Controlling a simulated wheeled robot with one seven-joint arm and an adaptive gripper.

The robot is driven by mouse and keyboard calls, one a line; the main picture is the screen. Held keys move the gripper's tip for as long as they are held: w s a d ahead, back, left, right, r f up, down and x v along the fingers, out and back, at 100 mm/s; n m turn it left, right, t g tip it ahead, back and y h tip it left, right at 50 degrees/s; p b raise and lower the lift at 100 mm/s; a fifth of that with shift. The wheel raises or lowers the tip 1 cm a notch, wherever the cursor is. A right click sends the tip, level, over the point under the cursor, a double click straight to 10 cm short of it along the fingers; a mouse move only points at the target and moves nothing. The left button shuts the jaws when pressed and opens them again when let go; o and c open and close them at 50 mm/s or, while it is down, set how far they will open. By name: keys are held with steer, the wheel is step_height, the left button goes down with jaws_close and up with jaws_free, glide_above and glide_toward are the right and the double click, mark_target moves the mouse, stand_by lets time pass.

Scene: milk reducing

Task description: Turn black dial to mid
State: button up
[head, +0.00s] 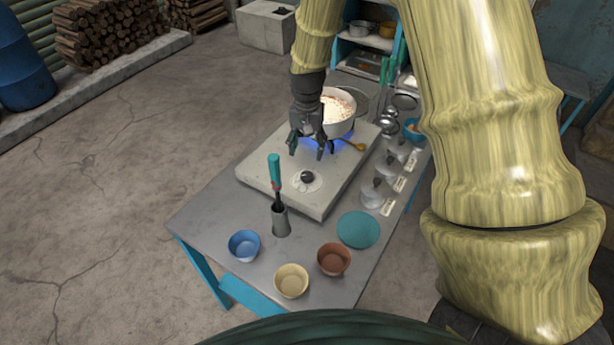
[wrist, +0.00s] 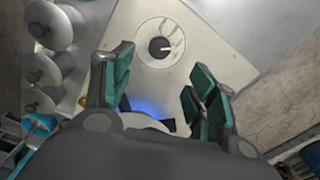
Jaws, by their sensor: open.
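The black dial (head: 307,177) sits on a pale round plate with marks, on the front part of the light stove slab. In the wrist view the dial (wrist: 160,46) lies beyond my fingertips, with a white pointer line on it; I cannot tell which mark it lines up with. My gripper (head: 307,150) is open and empty, above the slab between the dial and the pot. In the wrist view the teal-padded fingers of my gripper (wrist: 155,75) are apart, not touching the dial. A blue flame (head: 313,143) burns under the white pot (head: 340,112) with pale contents.
A teal-handled tool (head: 274,170) stands in a metal holder near the slab's front left corner. Several lidded canisters (head: 378,188) line the right side. Blue (head: 244,246), cream (head: 291,281) and brown (head: 334,259) bowls and a teal plate (head: 357,229) sit in front.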

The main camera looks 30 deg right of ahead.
mark_target(307, 175)
steer(key=shift+f+p, duration=1.8)
steer(key=shift+f, duration=3.55)
steer(key=c, duration=1.1)
